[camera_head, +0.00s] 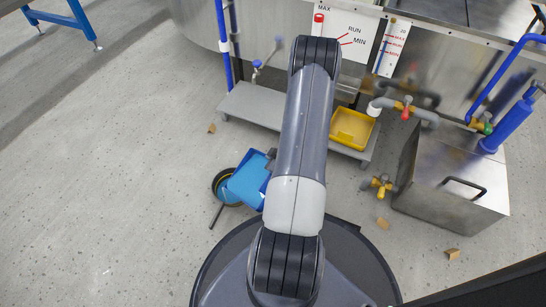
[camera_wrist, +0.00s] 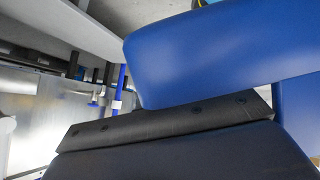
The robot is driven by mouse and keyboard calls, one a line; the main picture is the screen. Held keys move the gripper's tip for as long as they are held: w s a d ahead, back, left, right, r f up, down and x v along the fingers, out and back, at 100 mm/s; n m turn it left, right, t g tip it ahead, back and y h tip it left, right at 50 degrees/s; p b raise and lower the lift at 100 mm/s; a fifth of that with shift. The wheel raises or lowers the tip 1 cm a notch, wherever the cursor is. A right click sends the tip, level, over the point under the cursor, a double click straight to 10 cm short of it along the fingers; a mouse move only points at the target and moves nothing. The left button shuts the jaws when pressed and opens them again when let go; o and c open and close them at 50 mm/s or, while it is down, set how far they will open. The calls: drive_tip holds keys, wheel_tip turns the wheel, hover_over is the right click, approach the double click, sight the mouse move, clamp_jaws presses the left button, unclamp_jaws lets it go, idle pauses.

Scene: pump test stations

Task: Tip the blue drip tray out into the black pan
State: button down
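The blue drip tray (camera_head: 248,179) is off the floor beside my arm in the head view, tilted, with a lighter blue face showing. It overlaps the right part of the black pan (camera_head: 216,187), which sits on the floor with its handle toward the bottom left. A thin yellowish band shows inside the pan. My gripper (camera_head: 270,154) is mostly hidden behind my arm. In the wrist view a dark finger (camera_wrist: 165,122) lies against the tray's blue wall (camera_wrist: 215,55), and the gripper looks shut on it. Whether liquid is leaving the tray cannot be seen.
A yellow tray (camera_head: 352,128) sits on a low grey shelf (camera_head: 250,104) behind. A steel box (camera_head: 452,180) and pipes with valves (camera_head: 405,108) stand to the right. Small brown pieces (camera_head: 383,223) lie on the floor.

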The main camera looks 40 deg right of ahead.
drive_tip(key=shift+w+a+r+n+g+h+p, duration=1.6)
drive_tip(key=shift+w+a+r+g+h+p, duration=0.75)
drive_tip(key=shift+w+a+r+p, duration=2.6)
drive_tip(key=shift+s+d+f+m+t+y+b, duration=0.3)
drive_tip(key=shift+s+d+f+t+y+b, duration=0.2)
drive_tip(key=shift+s+d+f+b, duration=0.85)
drive_tip(key=shift+s+d+f+m+t+y+b, duration=0.3)
drive_tip(key=shift+s+d+f+t+y+b, duration=0.3)
drive_tip(key=shift+s+d+b, duration=0.9)
drive_tip(key=shift+s+d+f+m+t+y+b, duration=0.4)
drive_tip(key=shift+s+d+f+b, duration=0.55)
drive_tip(key=shift+b, duration=0.9)
drive_tip(key=shift+m+t+y, duration=0.5)
drive_tip(key=shift+t+y, duration=0.35)
drive_tip(key=shift+t, duration=0.1)
drive_tip(key=shift+s+d+f+b, duration=0.25)
drive_tip(key=shift+s+d+f, duration=0.2)
drive_tip(key=shift+f, duration=0.3)
drive_tip(key=shift+s+d+f+b, duration=0.2)
drive_tip(key=shift+s+d+f, duration=0.2)
drive_tip(key=shift+f, duration=0.3)
drive_tip(key=shift+s+d+f+b, duration=0.25)
drive_tip(key=shift+s+d+f, duration=0.2)
drive_tip(key=shift+f, duration=0.3)
wheel_tip(320, 180, down, 11)
drive_tip(key=s+d+m+t+y, duration=0.2)
drive_tip(key=t+y, duration=0.1)
drive_tip(key=t, duration=0.1)
drive_tip(key=shift+d+m, duration=0.2)
drive_tip(key=shift+m, duration=0.2)
